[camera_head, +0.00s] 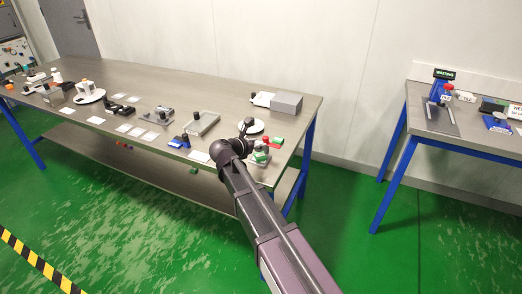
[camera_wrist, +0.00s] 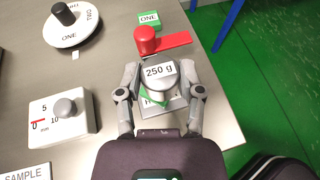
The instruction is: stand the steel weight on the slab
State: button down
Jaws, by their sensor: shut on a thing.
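The steel weight (camera_wrist: 158,90) is a short cylinder with a white "250 g" label, in the middle of the wrist view. My gripper (camera_wrist: 160,70) has one finger on each side of it and is shut on it. A pale plate with partly hidden lettering and a green patch show below the weight; I cannot tell whether the weight touches it. In the head view my gripper (camera_head: 258,152) is over the table's near right end, and the weight is hard to make out. A flat grey slab-like plate (camera_head: 204,124) lies to its left; I cannot tell surely that it is the slab.
A red knob with a red bar (camera_wrist: 148,40) stands just beyond the weight, near a green "ONE" block (camera_wrist: 149,21). A white dial disc (camera_wrist: 68,38) and a white scale box (camera_wrist: 45,118) lie left. A grey box (camera_head: 287,104) stands behind. The table edge is close on the right.

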aim_at(259, 150)
jog(key=shift+w, duration=0.25)
jog(key=shift+w+d+f+b, duration=0.2)
jog(key=shift+w+f+b, duration=0.2)
jog(key=shift+f+b, duration=1.45)
jog(key=shift+f, duration=0.1)
jog(key=shift+c, duration=1.2)
grip_release()
